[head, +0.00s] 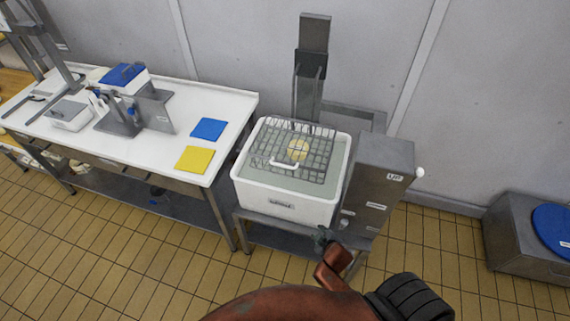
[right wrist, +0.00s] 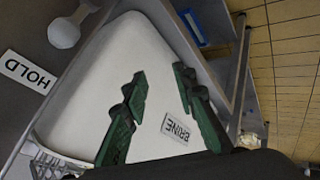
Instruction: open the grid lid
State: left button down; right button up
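The grid lid (head: 312,150) is a grey wire grid lying over the top of a white tub (head: 285,203). A pale handle (head: 284,165) is near its front edge. My right gripper (head: 322,240) is low in front of the tub's right front corner, below the lid. In the right wrist view its green fingers (right wrist: 160,80) are apart with nothing between them. The tub's white wall (right wrist: 105,65), labelled BRINE, fills the view behind. A piece of grid (right wrist: 50,165) shows at lower left. My left gripper is not in view.
A grey metal box (head: 382,185) with a white knob (head: 420,173) stands right of the tub. A post (head: 308,85) rises behind. A white table (head: 150,115) with blue and yellow squares is at left. Tiled floor is clear in front.

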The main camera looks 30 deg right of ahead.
notch_tip(320, 180, up, 9)
jog(key=w+t, duration=0.2)
jog(key=w, duration=0.1)
jog(key=n+t+y+p, duration=0.2)
jog(key=n+t, duration=0.4)
jog(key=n, duration=0.4)
send_near(284, 166)
jog(key=w+f, duration=0.1)
jog(key=w, duration=0.2)
jog(key=shift+n+t, duration=0.3)
jog(key=w, duration=0.4)
jog(key=w+f, duration=0.1)
jog(key=w, duration=0.1)
jog(key=shift+w+d+f+b, duration=0.1)
jog(key=shift+w+d+b, duration=0.05)
jog(key=shift+d+b, duration=0.2)
jog(key=shift+w+d+f, duration=0.1)
jog(key=shift+w, duration=0.35)
grip_shut()
